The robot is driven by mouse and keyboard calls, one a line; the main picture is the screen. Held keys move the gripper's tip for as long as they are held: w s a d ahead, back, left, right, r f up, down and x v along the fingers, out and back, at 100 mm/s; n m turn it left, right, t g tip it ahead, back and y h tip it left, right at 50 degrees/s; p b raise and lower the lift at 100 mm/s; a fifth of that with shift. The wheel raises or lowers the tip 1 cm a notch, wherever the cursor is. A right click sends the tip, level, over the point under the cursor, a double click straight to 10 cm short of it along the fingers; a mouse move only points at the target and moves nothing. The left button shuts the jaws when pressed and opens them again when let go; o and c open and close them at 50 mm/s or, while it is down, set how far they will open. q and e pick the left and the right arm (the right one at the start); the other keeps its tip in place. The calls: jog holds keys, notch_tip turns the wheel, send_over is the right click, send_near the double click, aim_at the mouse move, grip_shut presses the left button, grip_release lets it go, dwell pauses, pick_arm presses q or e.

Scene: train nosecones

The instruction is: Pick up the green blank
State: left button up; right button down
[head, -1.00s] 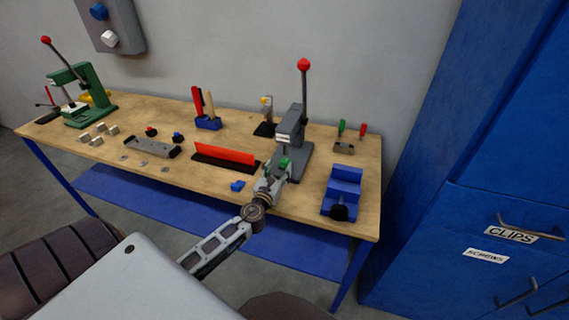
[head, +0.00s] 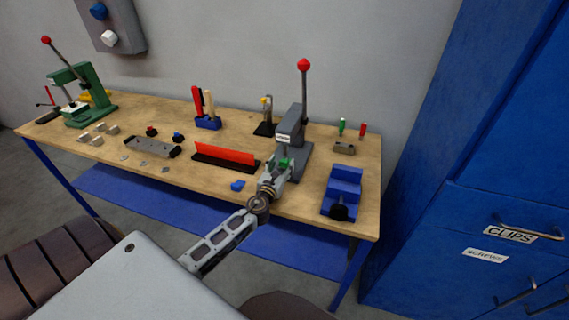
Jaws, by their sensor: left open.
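A small green block (head: 284,162), which looks like the green blank, is at the base of the grey press (head: 290,132), near the table's right half. My left gripper (head: 279,169) is open right at this block, with its fingers close around or beside it. The gripper hides part of the block, and I cannot tell whether the fingers touch it. My right gripper is not in view.
A blue block fixture (head: 342,190) stands right of the press. A red bar on a black base (head: 225,155) and a small blue piece (head: 238,185) lie left of my gripper. The press lever (head: 305,90) rises behind it.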

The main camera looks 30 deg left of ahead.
pick_arm(q)
jog(key=shift+x, duration=1)
jog(key=shift+w, duration=0.45)
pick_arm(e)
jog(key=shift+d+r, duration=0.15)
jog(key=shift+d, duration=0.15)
pick_arm(q)
jog(key=c, duration=1)
jog(key=shift+c, duration=0.2)
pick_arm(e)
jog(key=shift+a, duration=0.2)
pick_arm(q)
jog(key=shift+r, duration=0.1)
